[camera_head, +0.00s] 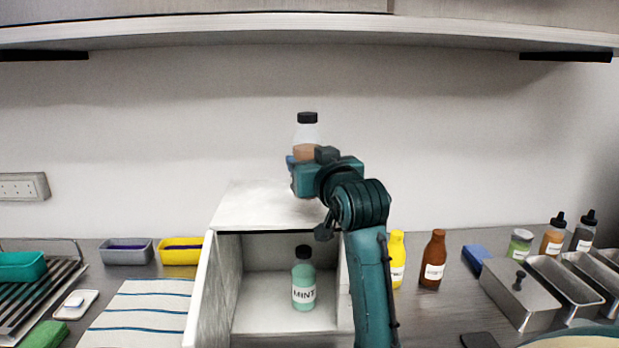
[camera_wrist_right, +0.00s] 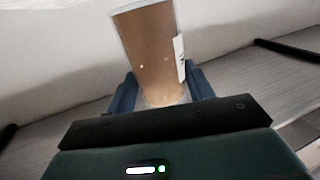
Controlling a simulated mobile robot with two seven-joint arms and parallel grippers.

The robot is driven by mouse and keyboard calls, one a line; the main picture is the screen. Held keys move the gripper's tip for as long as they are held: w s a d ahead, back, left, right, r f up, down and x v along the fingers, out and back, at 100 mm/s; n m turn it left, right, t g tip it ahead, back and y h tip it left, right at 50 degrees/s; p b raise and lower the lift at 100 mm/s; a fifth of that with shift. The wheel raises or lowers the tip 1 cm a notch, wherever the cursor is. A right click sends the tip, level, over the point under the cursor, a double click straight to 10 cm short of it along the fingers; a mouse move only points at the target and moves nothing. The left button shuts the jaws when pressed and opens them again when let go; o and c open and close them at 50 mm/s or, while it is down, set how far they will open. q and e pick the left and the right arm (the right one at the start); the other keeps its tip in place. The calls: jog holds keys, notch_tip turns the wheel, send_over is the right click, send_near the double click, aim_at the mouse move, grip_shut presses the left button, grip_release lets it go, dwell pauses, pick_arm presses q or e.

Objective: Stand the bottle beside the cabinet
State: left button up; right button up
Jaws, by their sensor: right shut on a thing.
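My right gripper (camera_head: 298,165) is shut on a clear bottle (camera_head: 307,133) with a black cap and brown contents, held upright above the cabinet top. The same bottle fills the middle of the right wrist view (camera_wrist_right: 152,55), between the blue fingers (camera_wrist_right: 160,92); part of a white label shows at its right side. The white cabinet (camera_head: 250,207) stands open at the front, and a green bottle labelled MINT (camera_head: 303,283) stands inside it. The gripper and arm hide the held bottle's lower part and the cabinet's right side. My left gripper is not in view.
A yellow bottle (camera_head: 397,262) and a brown bottle (camera_head: 433,260) stand right of the cabinet, with a blue block (camera_head: 476,257) and metal containers (camera_head: 518,290) further right. Left are a striped towel (camera_head: 140,315) and yellow (camera_head: 182,251) and grey (camera_head: 127,256) trays. A shelf (camera_head: 300,29) overhangs the counter.

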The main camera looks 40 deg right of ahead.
jog(key=shift+f, duration=1.35)
jog(key=shift+f, duration=0.2)
jog(key=o, duration=1.2)
jog(key=shift+c, duration=0.2)
